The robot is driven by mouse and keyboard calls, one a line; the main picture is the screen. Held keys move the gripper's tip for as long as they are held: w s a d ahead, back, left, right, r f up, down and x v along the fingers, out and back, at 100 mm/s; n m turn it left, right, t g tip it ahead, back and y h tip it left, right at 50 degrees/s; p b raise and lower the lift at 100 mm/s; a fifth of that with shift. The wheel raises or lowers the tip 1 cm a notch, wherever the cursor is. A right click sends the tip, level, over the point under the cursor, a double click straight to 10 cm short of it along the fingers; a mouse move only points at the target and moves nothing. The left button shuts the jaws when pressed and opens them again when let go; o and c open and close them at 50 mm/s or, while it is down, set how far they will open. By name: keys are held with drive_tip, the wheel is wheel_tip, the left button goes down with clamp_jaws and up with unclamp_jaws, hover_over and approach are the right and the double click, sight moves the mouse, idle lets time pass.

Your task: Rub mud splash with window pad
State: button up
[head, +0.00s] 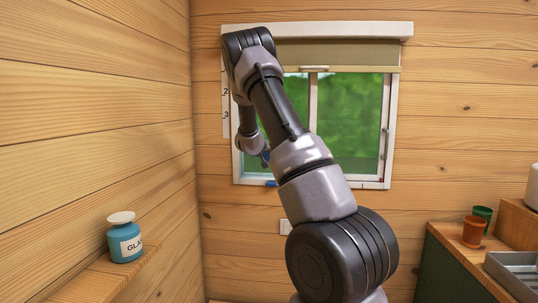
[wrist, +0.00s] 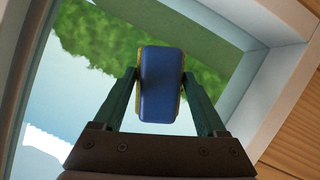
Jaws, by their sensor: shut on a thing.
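The window pad (wrist: 160,90) is a blue block with yellow edges. In the wrist view my gripper (wrist: 159,76) is shut on it, with one dark green finger at each side. The pad is in front of the window (head: 350,115), which has a white frame and green beyond the glass. In the head view my gripper (head: 263,157) is at the lower left of the window, mostly hidden behind my arm. I cannot tell whether the pad touches the glass. I see no clear mud splash in either view; my arm covers much of the left pane.
A roller blind (head: 350,54) covers the window's top. A blue jar (head: 124,243) stands on a wooden shelf (head: 105,277) at the left wall. An orange cup (head: 472,232), a green cup (head: 484,214) and a metal tray (head: 515,267) are on the right counter.

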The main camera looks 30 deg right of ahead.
drive_tip(key=w+a, duration=0.1)
drive_tip(key=a, duration=0.1)
drive_tip(key=w+a, duration=0.2)
drive_tip(key=shift+w+a, duration=0.15)
drive_tip(key=shift+a, duration=0.25)
idle(0.4)
drive_tip(key=s+a, duration=0.3)
drive_tip(key=s, duration=0.2)
drive_tip(key=shift+a, duration=0.15)
drive_tip(key=shift+s, duration=0.1)
drive_tip(key=shift+s+a, duration=0.45)
drive_tip(key=shift+s, duration=0.15)
drive_tip(key=shift+s+a, duration=0.4)
drive_tip(key=shift+s, duration=0.2)
drive_tip(key=w+d, duration=0.4)
drive_tip(key=w, duration=0.2)
idle(0.4)
